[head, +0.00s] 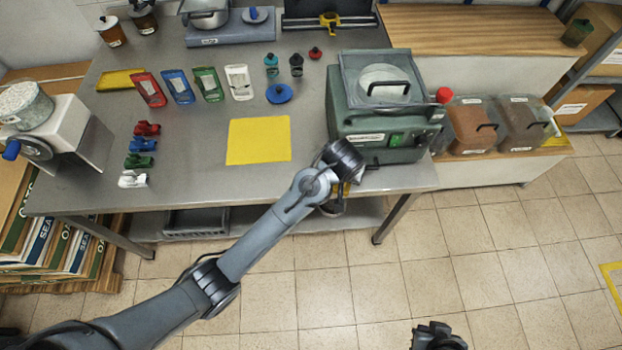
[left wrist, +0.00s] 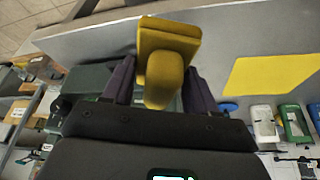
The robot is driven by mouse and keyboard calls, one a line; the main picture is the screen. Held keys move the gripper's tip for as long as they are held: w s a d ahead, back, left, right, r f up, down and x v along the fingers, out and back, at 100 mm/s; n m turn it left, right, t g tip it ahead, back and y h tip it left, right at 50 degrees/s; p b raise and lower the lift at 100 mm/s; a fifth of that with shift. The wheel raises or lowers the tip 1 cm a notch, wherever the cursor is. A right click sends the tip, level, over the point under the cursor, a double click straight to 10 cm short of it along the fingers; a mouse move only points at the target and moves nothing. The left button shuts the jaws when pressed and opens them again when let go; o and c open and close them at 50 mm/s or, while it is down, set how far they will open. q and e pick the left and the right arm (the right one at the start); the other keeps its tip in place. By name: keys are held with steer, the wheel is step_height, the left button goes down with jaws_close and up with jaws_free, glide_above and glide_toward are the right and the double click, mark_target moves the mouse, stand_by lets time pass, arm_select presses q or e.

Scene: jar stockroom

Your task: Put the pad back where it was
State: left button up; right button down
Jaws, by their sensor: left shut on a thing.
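My left gripper (head: 341,192) is at the table's front edge, in front of the green machine and right of the yellow square. In the left wrist view its two dark fingers (left wrist: 160,84) are shut on a yellow pad (left wrist: 170,36) with a rounded grip. In the head view my wrist hides most of the pad. A flat yellow square (head: 258,140) lies bare on the table; it also shows in the left wrist view (left wrist: 270,88). A dark part of my right arm's end (head: 438,337) shows at the bottom edge; its fingers cannot be made out.
The green machine (head: 375,125) with a clear lid stands at the table's right. Coloured slicers (head: 208,84), small clamps (head: 140,157) and a blue lid (head: 279,94) lie around the square. A yellow flat piece (head: 120,79) lies behind. The front middle of the table is clear.

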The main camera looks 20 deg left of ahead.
arm_select(q)
steer(key=shift+w+a+f, duration=0.15)
steer(key=shift+w+a, duration=0.1)
steer(key=shift+w, duration=0.05)
steer(key=w+a+f, duration=0.1)
steer(key=a+f, duration=0.1)
steer(key=a, duration=0.1)
steer(key=w+a+f+p, duration=0.1)
steer(key=a+f, duration=0.1)
steer(key=a, duration=0.1)
steer(key=w+a+f, duration=0.2)
steer(key=a, duration=0.2)
steer(key=shift+a+f+p, duration=0.1)
steer(key=shift+f+p, duration=0.05)
steer(key=shift+p, duration=0.15)
steer(key=shift+s+f, duration=0.1)
steer(key=shift+f, duration=1.95)
steer(key=shift+f, duration=0.15)
steer(key=o, duration=1)
